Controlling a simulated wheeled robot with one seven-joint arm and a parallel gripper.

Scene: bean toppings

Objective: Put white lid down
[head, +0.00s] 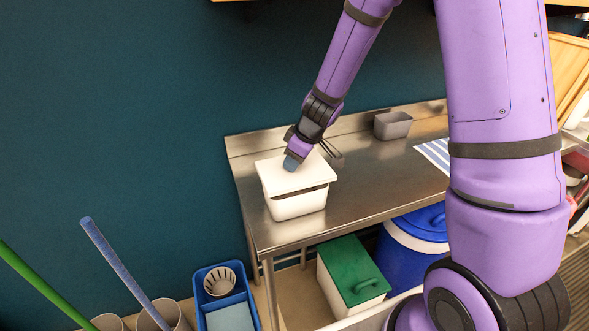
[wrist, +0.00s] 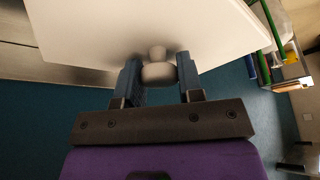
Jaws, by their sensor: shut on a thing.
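The white lid (head: 276,178) is over the white container (head: 297,206) on the left end of the metal table. A dark gap shows between the lid and the container's rim at the right, so the lid looks tilted or slightly raised there. My gripper (head: 291,163) is above the lid. In the wrist view my gripper (wrist: 160,76) has its fingers shut on the round knob of the white lid (wrist: 110,30). The inside of the container is hidden by the lid.
The metal table (head: 365,183) has free room right of the container. A small grey container (head: 393,125) stands near the back edge, and a striped cloth (head: 432,153) lies farther right. A green-lidded bin (head: 350,270) and a blue-lidded bin (head: 412,250) stand below.

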